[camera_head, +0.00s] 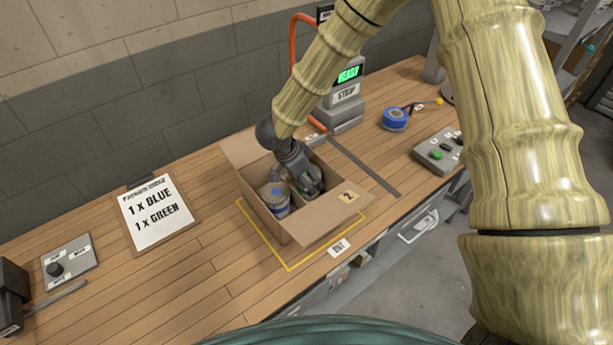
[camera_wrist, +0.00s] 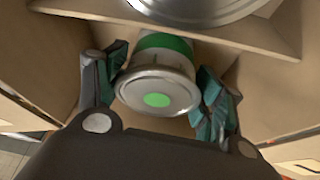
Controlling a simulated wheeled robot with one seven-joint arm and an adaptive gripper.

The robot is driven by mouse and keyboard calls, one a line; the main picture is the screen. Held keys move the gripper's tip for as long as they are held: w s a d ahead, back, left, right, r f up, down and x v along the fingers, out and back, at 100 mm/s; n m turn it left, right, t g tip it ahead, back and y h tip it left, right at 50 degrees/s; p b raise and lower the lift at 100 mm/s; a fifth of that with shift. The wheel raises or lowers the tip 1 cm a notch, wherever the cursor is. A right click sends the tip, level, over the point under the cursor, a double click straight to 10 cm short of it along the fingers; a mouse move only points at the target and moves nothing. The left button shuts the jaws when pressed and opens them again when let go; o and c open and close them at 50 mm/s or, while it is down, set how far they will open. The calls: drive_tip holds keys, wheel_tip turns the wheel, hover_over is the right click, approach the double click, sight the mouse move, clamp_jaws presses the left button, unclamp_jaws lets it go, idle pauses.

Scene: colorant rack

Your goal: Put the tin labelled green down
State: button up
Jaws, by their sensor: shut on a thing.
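The green tin (camera_wrist: 157,92) has a metal lid with a green dot and a green band on its side. In the wrist view it sits between the two fingers of my gripper (camera_wrist: 160,100), which is shut on it. In the head view my gripper (camera_head: 306,182) reaches down into the open cardboard box (camera_head: 252,196), and the green tin is mostly hidden by it. A tin with a blue dot (camera_head: 275,196) stands in the box just left of my gripper. A cardboard divider (camera_wrist: 215,38) runs between the green tin and another metal lid (camera_wrist: 200,4). I cannot tell whether the green tin touches the box floor.
The box stands within a yellow outline (camera_head: 291,268) on the wooden bench. A sign (camera_head: 157,212) reads 1 x blue, 1 x green. A strap machine (camera_head: 345,98) showing READY stands behind. Blue tape (camera_head: 395,119) and a button panel (camera_head: 440,150) are at right.

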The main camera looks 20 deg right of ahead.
drive_tip(key=shift+f, duration=0.1)
drive_tip(key=o, duration=1.2)
drive_tip(key=shift+o, duration=0.2)
drive_tip(key=b+v, duration=0.2)
drive_tip(key=v, duration=1)
